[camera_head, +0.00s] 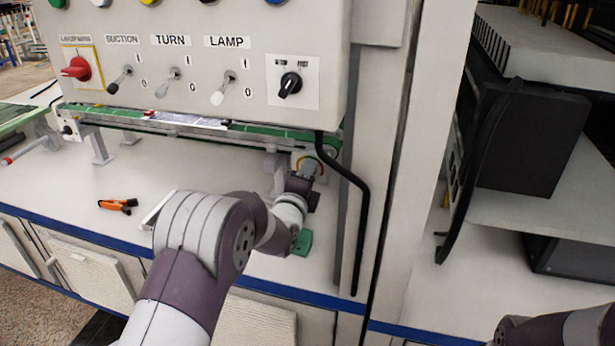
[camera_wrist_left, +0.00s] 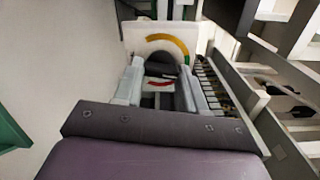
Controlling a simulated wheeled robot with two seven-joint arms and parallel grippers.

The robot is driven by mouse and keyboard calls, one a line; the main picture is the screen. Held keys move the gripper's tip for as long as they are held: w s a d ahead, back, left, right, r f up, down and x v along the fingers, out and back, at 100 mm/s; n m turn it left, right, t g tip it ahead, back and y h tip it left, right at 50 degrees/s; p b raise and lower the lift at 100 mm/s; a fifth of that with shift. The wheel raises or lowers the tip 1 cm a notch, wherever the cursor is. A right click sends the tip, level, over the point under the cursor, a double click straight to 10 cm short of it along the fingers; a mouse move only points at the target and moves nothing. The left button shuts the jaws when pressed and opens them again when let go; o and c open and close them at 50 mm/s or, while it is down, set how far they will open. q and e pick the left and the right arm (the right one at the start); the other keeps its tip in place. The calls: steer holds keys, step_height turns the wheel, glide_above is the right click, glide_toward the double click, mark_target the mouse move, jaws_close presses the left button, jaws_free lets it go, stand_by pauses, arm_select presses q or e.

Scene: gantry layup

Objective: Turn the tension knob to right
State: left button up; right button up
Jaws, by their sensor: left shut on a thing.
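The tension knob is a dark knob (camera_wrist_left: 162,68) in front of a pale plate with a coloured arc scale (camera_wrist_left: 158,42), seen in the left wrist view. In the head view the scale plate (camera_head: 315,158) shows below the right end of the panel, with the knob hidden behind my gripper. My left gripper (camera_head: 306,176) reaches it from the front. In the left wrist view its two pale fingers (camera_wrist_left: 160,92) stand on either side of the knob, shut on it. A red mark shows between the fingers. The knob's exact angle is hard to tell. Only part of my right arm shows at bottom right.
A control panel (camera_head: 190,50) with several switches hangs above. A black cable (camera_head: 368,215) runs down right of the knob. An orange-black tool (camera_head: 118,205) lies on the white worktop (camera_head: 75,175). A green piece (camera_head: 303,242) lies below the gripper.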

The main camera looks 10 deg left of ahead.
arm_select(q)
steer(key=shift+f, duration=0.1)
steer(key=o, duration=1.1)
steer(key=shift+c, duration=0.2)
steer(key=s+p, duration=0.3)
steer(key=s, duration=0.9)
steer(key=shift+s+a, duration=0.2)
steer(key=shift+s, duration=0.2)
